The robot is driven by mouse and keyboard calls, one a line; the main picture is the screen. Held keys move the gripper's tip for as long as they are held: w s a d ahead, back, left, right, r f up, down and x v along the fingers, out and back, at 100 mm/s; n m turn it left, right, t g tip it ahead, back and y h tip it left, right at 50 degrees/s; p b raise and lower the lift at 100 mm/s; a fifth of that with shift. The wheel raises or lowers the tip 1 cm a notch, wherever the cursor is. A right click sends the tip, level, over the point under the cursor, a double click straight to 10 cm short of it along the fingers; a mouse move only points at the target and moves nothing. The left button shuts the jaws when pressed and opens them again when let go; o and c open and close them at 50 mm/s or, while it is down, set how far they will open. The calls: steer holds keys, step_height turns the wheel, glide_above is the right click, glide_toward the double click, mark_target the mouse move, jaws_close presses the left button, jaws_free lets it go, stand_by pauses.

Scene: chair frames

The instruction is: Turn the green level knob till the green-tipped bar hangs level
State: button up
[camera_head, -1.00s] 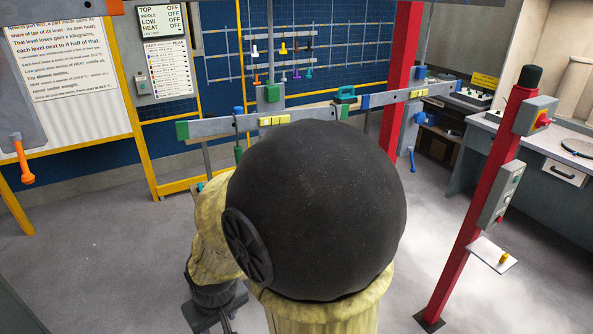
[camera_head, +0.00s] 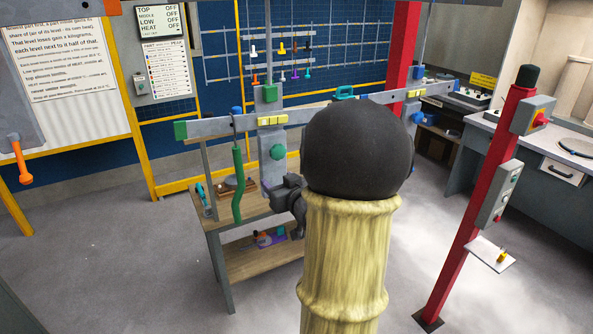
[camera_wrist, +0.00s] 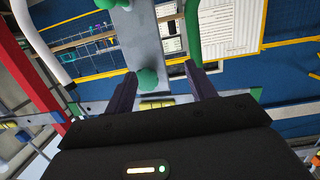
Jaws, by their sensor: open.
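The round green level knob (camera_head: 277,152) is on the front of the grey upright, below the bar. The long grey bar (camera_head: 216,127) has a green tip (camera_head: 181,130) at its left end. It slopes up to the right in the picture; I cannot tell how much is perspective. My gripper (camera_head: 298,182) is below and right of the knob in the head view, partly hidden by my arm. In the wrist view my gripper (camera_wrist: 161,84) is open, with the knob (camera_wrist: 147,80) showing between its fingers. Contact cannot be made out.
A wooden table (camera_head: 262,212) stands under the bar, with tools on it. A curved green piece (camera_head: 238,185) hangs left of the upright. A red post (camera_head: 470,215) with control boxes stands at the right. The floor at left is clear.

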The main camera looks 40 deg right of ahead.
steer(key=s+d+r+t, duration=0.2)
steer(key=d+r, duration=0.1)
steer(key=shift+d, duration=0.25)
steer(key=shift+w, duration=0.1)
